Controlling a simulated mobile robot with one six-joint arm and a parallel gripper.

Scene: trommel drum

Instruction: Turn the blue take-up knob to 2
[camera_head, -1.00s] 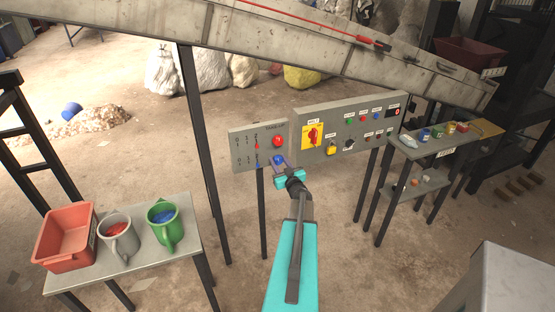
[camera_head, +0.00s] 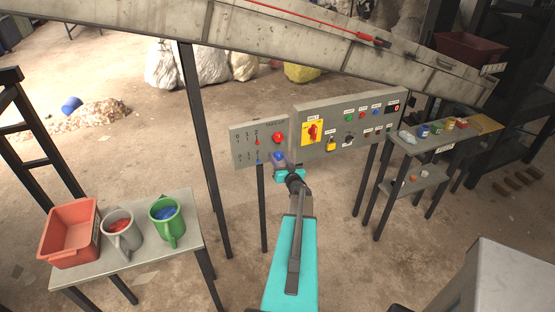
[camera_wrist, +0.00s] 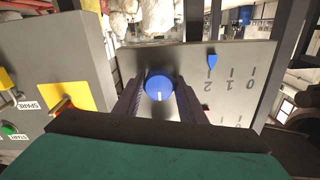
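The blue take-up knob (camera_wrist: 159,86) sits between the two fingers of my gripper (camera_wrist: 159,92) in the wrist view, with a finger close against each side. Its white mark points down in that view. In the head view the blue knob (camera_head: 278,155) shows just above my gripper (camera_head: 283,166), on the small grey panel (camera_head: 241,150). The blue pointer (camera_wrist: 211,61) is in line with the 2 of its 0-1-2 scale. The pointer is small in the head view (camera_head: 258,161).
A red knob (camera_head: 278,138) is just above the blue one. The larger control panel (camera_head: 331,146), with a yellow-backed red switch (camera_head: 313,132), adjoins on the right. Tables with cups (camera_head: 166,221) and small jars (camera_head: 437,128) stand left and right. The conveyor frame (camera_head: 280,45) runs overhead.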

